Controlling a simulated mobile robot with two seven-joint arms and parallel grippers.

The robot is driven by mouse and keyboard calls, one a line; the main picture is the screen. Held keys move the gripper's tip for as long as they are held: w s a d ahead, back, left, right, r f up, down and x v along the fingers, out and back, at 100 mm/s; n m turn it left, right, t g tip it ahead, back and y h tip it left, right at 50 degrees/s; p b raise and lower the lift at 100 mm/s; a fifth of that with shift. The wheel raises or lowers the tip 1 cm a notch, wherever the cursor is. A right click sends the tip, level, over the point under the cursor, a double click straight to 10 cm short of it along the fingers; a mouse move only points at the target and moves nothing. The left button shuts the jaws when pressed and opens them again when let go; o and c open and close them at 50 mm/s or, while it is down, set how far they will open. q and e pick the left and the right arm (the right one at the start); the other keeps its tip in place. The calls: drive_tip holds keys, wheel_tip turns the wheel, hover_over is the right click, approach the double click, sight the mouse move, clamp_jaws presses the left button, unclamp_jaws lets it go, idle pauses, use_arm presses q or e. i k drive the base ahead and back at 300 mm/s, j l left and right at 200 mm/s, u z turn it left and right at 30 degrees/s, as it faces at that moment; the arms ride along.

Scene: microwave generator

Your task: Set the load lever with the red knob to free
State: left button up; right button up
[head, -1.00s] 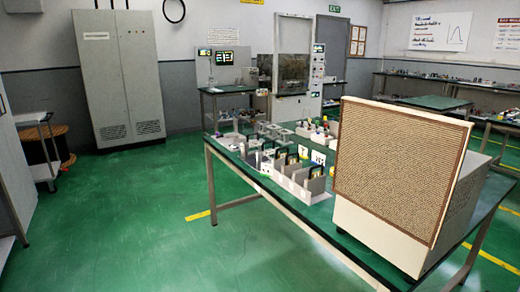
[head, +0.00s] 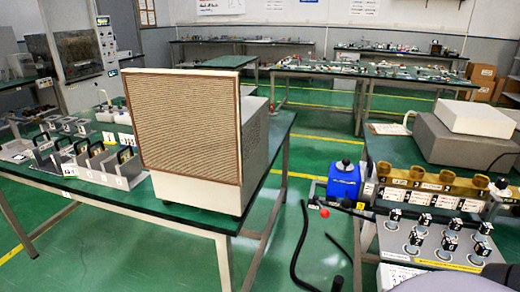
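A small red knob (head: 324,213) shows low in the head view, right of centre, at the near left edge of the right-hand bench. It sits just below a blue box (head: 343,180) with a dark knob on top. The lever's shaft and any position marks are too small to make out, so I cannot tell its setting. Neither of my grippers is in view.
The right-hand bench holds a panel of black-topped switches (head: 420,235), a row of brass-coloured parts (head: 432,182) and a grey case (head: 460,140). A beige speaker-like box (head: 185,130) stands on the left table. Black hoses (head: 300,240) hang between the tables over green floor.

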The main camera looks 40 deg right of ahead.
sight(324, 213)
drive_tip(key=z, duration=1.75)
drive_tip(key=i+j+u, duration=0.3)
drive_tip(key=i+j, duration=0.6)
